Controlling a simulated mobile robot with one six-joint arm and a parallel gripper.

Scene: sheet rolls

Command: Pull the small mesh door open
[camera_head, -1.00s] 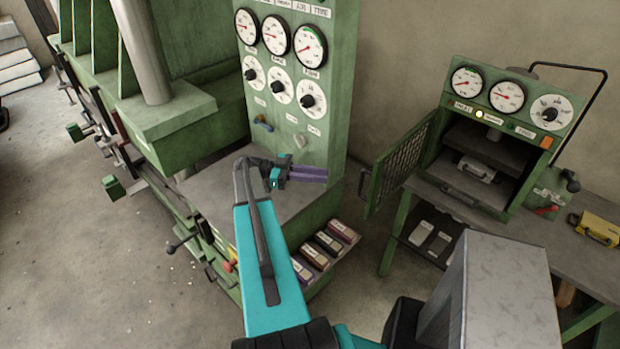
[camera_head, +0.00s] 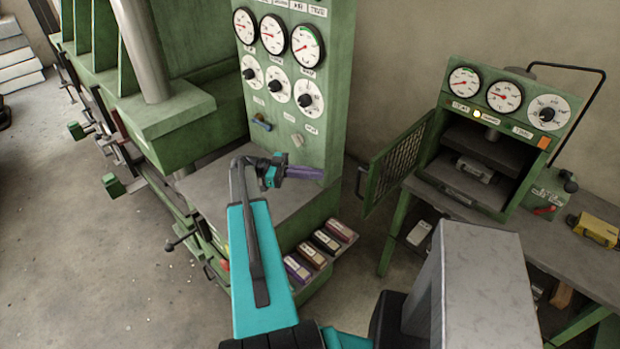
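The small mesh door (camera_head: 398,165) belongs to the small green cabinet (camera_head: 440,148) on the right. It has a green frame and dark wire mesh and stands swung out to the left, with the cabinet's front uncovered. A dark handle (camera_head: 360,181) sits on its free left edge. My gripper (camera_head: 318,173), with purple fingers and a teal body, is in the middle of the view, left of the door. It appears apart from the handle in the picture. The fingers overlap from this angle, so the gap between them is hidden.
A tall green gauge panel (camera_head: 335,95) stands behind my gripper. Several labelled boxes (camera_head: 325,241) lie on a low ledge below. The cabinet stands on a grey-topped bench (camera_head: 545,235) with a yellow case (camera_head: 594,229). Bare floor (camera_head: 365,255) shows below the door.

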